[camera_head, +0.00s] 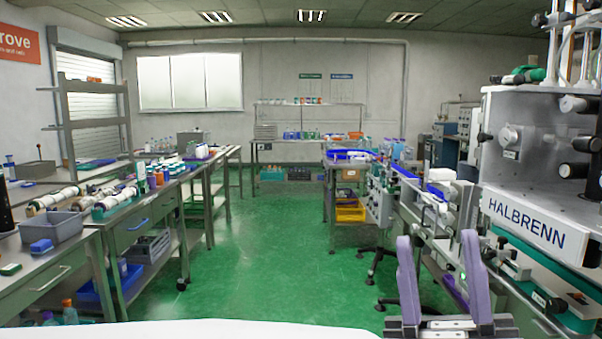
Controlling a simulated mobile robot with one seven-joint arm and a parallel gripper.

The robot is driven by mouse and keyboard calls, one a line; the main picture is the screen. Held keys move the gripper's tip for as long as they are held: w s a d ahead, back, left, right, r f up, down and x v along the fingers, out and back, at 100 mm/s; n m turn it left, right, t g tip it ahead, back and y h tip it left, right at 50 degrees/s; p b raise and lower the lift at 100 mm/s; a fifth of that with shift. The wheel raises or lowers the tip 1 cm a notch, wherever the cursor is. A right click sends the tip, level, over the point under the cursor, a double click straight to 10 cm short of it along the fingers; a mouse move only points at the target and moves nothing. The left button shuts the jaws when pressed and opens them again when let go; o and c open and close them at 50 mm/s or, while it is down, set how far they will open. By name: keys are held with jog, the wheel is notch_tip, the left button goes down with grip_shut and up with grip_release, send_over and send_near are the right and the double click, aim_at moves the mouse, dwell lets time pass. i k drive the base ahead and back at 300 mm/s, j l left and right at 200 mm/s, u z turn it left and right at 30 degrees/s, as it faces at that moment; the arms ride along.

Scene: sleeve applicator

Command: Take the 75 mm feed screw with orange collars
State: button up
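My gripper (437,240) is at the lower right, with two purple fingers pointing up and wide apart. Nothing is between them. Several pale screw-like cylinders lie on the left bench (118,223), far from my gripper. One cylinder (55,199) has dark reddish ends, and another (116,200) lies by a green holder. Small orange pieces (155,180) show just beyond them. At this size I cannot tell which one is the 75 mm feed screw with orange collars.
A grey bin (52,232) sits at the left bench's front. The large HALBRENN machine (525,190) fills the right side. A dark chair base (378,268) stands by the right benches. The green floor aisle (265,255) between is clear.

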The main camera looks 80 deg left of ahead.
aim_at(88, 201)
jog(key=i+j+u, duration=0.1)
jog(key=j+u, duration=0.35)
jog(key=i+j+u, duration=0.2)
jog(key=j+u, duration=0.3)
jog(key=i+j+u, duration=0.3)
jog(key=j+u, duration=0.15)
jog(key=i+j+u, duration=0.3)
jog(key=u, duration=0.15)
jog(key=i+j+u, duration=0.25)
jog(key=u, duration=0.25)
jog(key=i+u, duration=0.25)
jog(key=i, duration=0.35)
jog(key=i+u, duration=0.3)
jog(key=i, duration=0.35)
jog(key=i+l+u, duration=0.2)
jog(key=i+u, duration=0.25)
jog(key=i+l+u, duration=1.3)
jog(key=l, duration=0.3)
jog(key=k+j, duration=0.05)
jog(key=k, duration=0.05)
